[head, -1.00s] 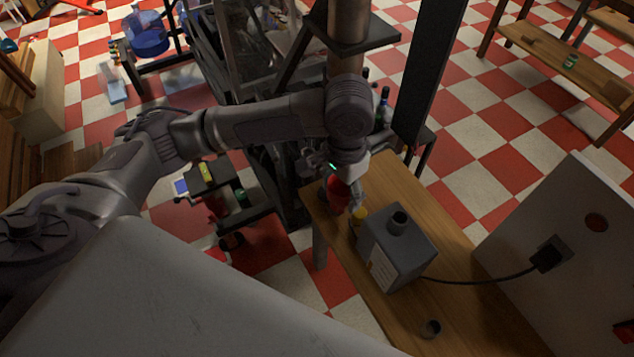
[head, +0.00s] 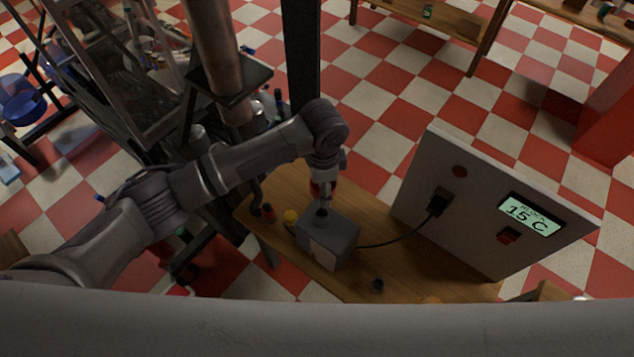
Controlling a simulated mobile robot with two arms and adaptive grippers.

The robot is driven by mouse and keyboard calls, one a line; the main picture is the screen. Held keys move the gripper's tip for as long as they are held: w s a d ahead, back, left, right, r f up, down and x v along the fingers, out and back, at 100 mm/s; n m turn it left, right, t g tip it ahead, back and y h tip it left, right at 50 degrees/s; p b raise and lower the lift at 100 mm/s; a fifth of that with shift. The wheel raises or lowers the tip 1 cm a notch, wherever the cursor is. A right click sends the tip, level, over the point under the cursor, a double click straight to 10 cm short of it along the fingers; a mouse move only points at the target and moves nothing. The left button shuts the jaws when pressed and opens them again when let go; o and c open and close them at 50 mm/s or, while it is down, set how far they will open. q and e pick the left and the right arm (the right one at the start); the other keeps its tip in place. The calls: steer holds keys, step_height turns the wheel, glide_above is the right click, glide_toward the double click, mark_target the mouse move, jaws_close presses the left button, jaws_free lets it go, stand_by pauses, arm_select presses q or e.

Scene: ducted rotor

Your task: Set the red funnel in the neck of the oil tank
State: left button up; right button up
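The grey oil tank (head: 328,240) stands on the wooden bench with a pale label on its front. Its dark neck (head: 321,213) is on top. My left gripper (head: 325,196) points down just above and behind the neck. Red of the funnel (head: 315,188) shows at its fingers, which appear shut on it. The arm hides most of the funnel. I cannot tell whether its spout touches the neck. My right gripper is out of view.
A yellow cap (head: 290,217) and a small dark and red item (head: 268,212) are left of the tank. A small dark cup (head: 377,286) is in front. A cable runs to a grey panel (head: 440,215) with a display reading 15 C. The wooden bench (head: 405,270) has bare room right of the tank.

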arm_select(q)
steer(key=shift+p, duration=0.55)
step_height(320, 180, down, 5)
steer(key=shift+r+b, duration=0.2)
steer(key=shift+b, duration=1.05)
steer(key=shift+r, duration=0.15)
steer(key=shift+r+p, duration=0.1)
steer(key=shift+p, duration=0.3)
